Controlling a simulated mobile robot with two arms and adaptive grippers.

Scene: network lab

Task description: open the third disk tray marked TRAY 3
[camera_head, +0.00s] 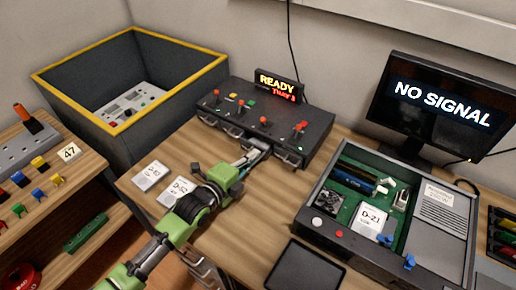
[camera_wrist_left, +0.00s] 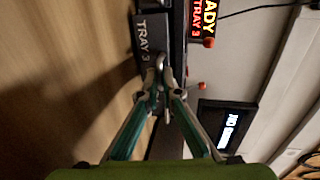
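The black disk unit (camera_head: 300,125) stands at the back of the bench, with several trays and handles along its front. The tray marked TRAY 3 (camera_wrist_left: 146,36) shows its label sideways in the left wrist view. Its metal handle (camera_wrist_left: 163,66) lies between the fingertips of my left gripper (camera_wrist_left: 164,88), which are drawn together around it. In the head view, my left gripper (camera_head: 252,155) reaches the unit's front and hides part of that tray. I cannot tell whether the tray stands out from the unit. My right gripper is not in view.
A lit sign (camera_head: 277,85) on the unit reads READY, TRAY 3. An open chassis (camera_head: 440,240) and a monitor (camera_head: 440,105) stand to the right. A dark bin (camera_head: 65,105) stands at the left.

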